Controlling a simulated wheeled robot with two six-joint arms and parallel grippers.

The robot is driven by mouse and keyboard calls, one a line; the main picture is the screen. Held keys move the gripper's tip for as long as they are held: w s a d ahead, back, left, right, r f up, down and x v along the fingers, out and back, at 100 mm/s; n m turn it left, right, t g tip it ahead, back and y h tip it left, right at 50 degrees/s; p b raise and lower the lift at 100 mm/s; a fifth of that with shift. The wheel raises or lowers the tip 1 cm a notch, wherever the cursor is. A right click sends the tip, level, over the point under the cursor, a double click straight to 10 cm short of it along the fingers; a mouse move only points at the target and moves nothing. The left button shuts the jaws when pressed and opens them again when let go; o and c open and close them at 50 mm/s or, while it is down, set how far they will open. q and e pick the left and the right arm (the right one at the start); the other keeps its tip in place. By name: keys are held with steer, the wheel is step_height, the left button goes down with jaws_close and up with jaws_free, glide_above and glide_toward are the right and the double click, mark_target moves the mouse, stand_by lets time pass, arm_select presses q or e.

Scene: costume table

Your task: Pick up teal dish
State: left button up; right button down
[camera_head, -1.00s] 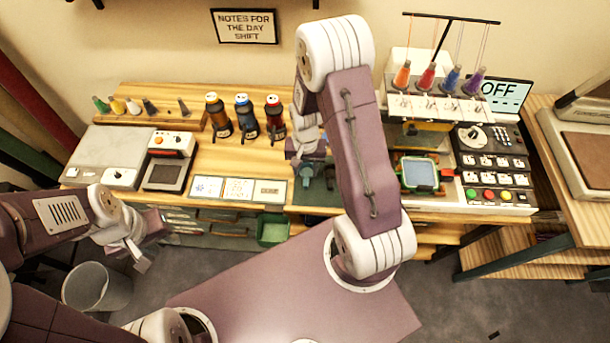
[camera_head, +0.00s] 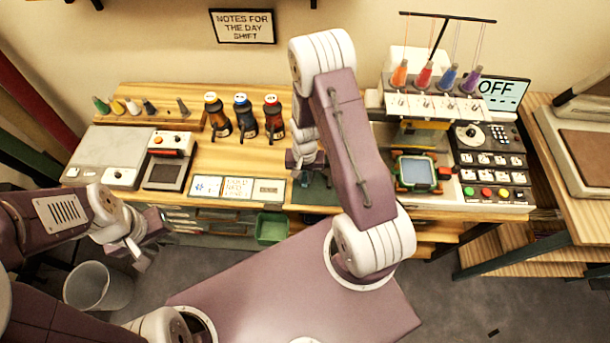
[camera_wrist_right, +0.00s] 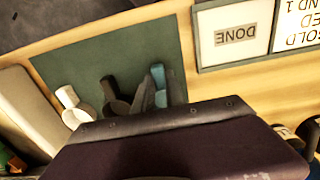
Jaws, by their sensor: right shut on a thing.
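The teal dish (camera_wrist_right: 159,84) shows as a narrow teal piece between the grey fingers of my right gripper (camera_wrist_right: 160,92) in the right wrist view. My right gripper is shut on it over the dark green mat (camera_wrist_right: 95,62). I cannot tell whether the dish is clear of the mat. In the head view, my right gripper (camera_head: 303,178) is at the table's front middle, and its arm hides most of that area. My left gripper (camera_head: 140,252) hangs empty off the table's front left; its fingers look apart.
A white scoop-like dish (camera_wrist_right: 74,108) and a dark one (camera_wrist_right: 115,103) lie on the mat beside the teal dish. Framed cards (camera_head: 238,189) lie left of the mat. Bottles (camera_head: 243,116) stand behind; an embroidery machine (camera_head: 425,105) stands right. A green bin (camera_head: 271,228) is below the front edge.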

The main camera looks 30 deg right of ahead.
mark_target(306, 179)
steer(key=r, duration=0.4)
steer(key=shift+s+d+r, duration=0.1)
steer(key=shift+d+r, duration=0.15)
steer(key=s+d+r, duration=0.6)
steer(key=s+d, duration=0.1)
steer(key=d, duration=0.1)
steer(key=shift+s+r+b, duration=0.25)
steer(key=shift+s+b, duration=0.1)
